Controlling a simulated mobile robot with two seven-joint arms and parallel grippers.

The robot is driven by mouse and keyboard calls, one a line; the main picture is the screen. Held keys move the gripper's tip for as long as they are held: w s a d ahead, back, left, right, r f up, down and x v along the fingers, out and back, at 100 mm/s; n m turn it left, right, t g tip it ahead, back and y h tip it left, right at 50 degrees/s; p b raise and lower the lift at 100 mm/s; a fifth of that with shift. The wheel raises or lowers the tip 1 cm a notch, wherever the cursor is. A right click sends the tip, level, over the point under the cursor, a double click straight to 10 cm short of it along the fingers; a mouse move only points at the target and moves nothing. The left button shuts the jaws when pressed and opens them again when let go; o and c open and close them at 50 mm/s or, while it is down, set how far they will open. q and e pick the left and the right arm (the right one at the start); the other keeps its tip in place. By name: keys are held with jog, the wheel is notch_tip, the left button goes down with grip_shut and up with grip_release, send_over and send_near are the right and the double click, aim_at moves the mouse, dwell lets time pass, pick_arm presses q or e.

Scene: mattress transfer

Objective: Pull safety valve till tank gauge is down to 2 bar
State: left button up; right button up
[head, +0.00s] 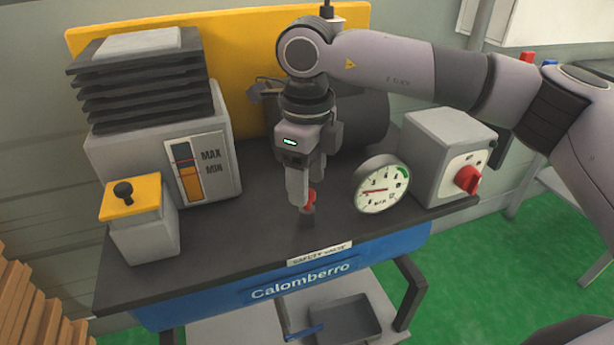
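My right gripper (306,188) points straight down over the dark bench top, right at the red safety valve (310,199). One finger stands just left of the red part and hides some of it. I cannot tell whether the fingers are closed on the valve. A "SAFETY VALVE" label (319,254) is on the bench's front edge below it. The round white tank gauge (381,185) stands right of the valve. Its red needle points left, and a green band lies at the dial's upper right. The numbers are too small to read. My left gripper is not in view.
A grey box with a red knob (467,179) stands right of the gauge. A finned unit with a MAX/MIN level window (190,170) and a yellow-topped box (133,197) stand left. The dark tank (362,122) lies behind my gripper. The bench front (200,302) is blue.

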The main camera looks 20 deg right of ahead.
notch_tip(320, 180, up, 7)
dwell(0.7)
jog(key=shift+r, duration=0.1)
